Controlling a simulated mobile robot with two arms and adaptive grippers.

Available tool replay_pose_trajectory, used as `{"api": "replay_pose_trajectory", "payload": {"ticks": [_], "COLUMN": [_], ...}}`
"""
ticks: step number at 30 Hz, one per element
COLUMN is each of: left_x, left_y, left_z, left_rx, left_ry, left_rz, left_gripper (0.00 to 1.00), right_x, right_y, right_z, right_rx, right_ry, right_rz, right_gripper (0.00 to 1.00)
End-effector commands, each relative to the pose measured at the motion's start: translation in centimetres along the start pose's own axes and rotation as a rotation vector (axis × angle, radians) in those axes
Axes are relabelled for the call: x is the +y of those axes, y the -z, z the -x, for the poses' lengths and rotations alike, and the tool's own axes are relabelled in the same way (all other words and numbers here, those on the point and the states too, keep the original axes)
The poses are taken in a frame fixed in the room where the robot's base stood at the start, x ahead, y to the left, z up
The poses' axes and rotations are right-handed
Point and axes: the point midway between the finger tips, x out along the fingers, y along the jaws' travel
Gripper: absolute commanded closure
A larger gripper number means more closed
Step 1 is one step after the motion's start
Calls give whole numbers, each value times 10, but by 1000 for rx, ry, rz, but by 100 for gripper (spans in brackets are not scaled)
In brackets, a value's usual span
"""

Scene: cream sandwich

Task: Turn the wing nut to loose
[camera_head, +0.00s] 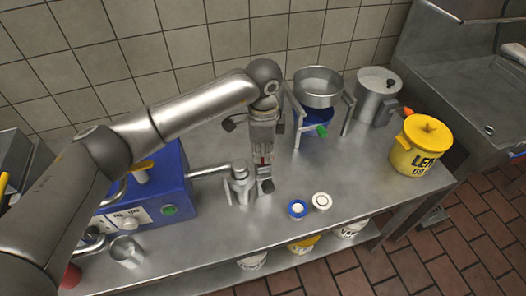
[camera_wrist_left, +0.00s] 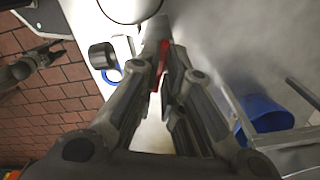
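My left gripper (camera_head: 264,163) reaches down from above to the upper right side of a metal dispenser fitting (camera_head: 241,187) with a pipe from the blue machine. Its two fingers (camera_wrist_left: 165,62) come close together in the left wrist view. A small red part (camera_wrist_left: 162,66) shows between the fingertips, and a trace of red shows at them in the head view. I cannot tell whether the fingers press on it. The wing nut cannot be made out clearly; the fingers and fitting may hide it.
The blue machine (camera_head: 177,180) stands left on the steel counter (camera_head: 365,195). A metal cup (camera_head: 127,252) is at front left. A blue-rimmed lid (camera_head: 297,209) and white lid (camera_head: 321,201) lie right of the fitting. Pots and a yellow pot (camera_head: 419,153) stand right.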

Motion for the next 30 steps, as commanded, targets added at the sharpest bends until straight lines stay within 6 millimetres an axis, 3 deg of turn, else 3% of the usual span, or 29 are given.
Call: {"api": "replay_pose_trajectory", "payload": {"ticks": [4,16,30], "left_x": [0,0,-1], "left_y": [0,0,0], "left_z": [1,7,97], "left_rx": [1,2,2], "left_ry": [1,0,2], "left_rz": [0,-1,0], "left_gripper": [71,71,71], "right_x": [1,4,1], "right_y": [0,-1,0], "right_z": [0,0,0], "right_rx": [0,-1,0], "right_ry": [-1,-4,-1], "right_rz": [0,2,0], "right_gripper": [62,62,62]}}
